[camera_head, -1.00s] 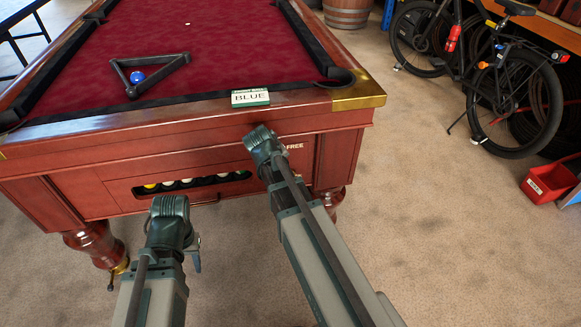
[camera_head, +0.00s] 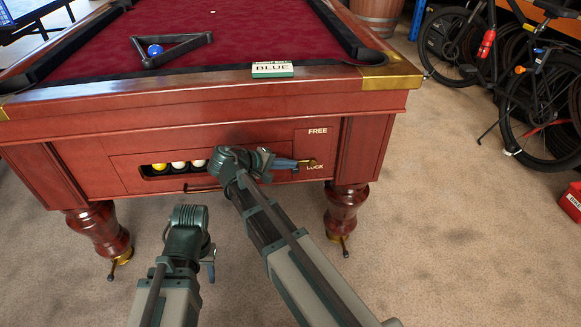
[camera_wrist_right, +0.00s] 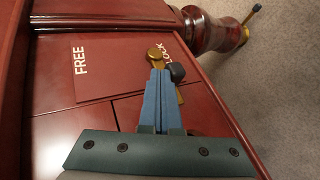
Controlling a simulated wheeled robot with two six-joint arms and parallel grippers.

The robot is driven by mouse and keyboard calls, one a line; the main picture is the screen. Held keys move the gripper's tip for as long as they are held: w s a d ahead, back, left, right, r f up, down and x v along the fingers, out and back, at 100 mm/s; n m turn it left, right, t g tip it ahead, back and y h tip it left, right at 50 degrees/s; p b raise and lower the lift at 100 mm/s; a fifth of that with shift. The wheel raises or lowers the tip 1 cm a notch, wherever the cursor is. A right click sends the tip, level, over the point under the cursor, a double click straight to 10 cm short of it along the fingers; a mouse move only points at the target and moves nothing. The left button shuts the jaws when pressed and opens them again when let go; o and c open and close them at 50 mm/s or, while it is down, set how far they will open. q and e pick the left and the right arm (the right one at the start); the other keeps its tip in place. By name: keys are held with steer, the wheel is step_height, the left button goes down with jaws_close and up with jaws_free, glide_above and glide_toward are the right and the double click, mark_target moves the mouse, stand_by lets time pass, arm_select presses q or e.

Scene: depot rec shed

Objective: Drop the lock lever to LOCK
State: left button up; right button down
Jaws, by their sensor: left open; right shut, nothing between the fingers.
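The lock lever's round brass end (camera_head: 311,162) shows on the table's end panel, just above the word LOCK and below the word FREE. In the right wrist view the brass end (camera_wrist_right: 156,52) sits close to LOCK, with a dark round knob and a brass piece beside it. I cannot tell whether the lever is fully at LOCK. My right gripper (camera_head: 296,163) is shut and empty; its blue fingertips (camera_wrist_right: 158,74) are right at the brass end, and contact is unclear. My left gripper (camera_head: 211,268) hangs low, in front of the table, open and away from the lever.
The pool table (camera_head: 130,104) stands in front of me. Its ball slot holds several balls (camera_head: 178,167).

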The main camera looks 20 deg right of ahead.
steer(key=shift+a+f, duration=0.15)
steer(key=shift+f, duration=0.05)
stand_by(0.5)
steer(key=shift+r, duration=0.1)
steer(key=d+r+p+v, duration=0.1)
steer(key=r+p+v, duration=0.1)
steer(key=p+v, duration=0.6)
steer(key=v, duration=0.3)
steer(key=shift+a+r, duration=0.2)
steer(key=shift+r, duration=0.25)
steer(key=shift+w, duration=0.15)
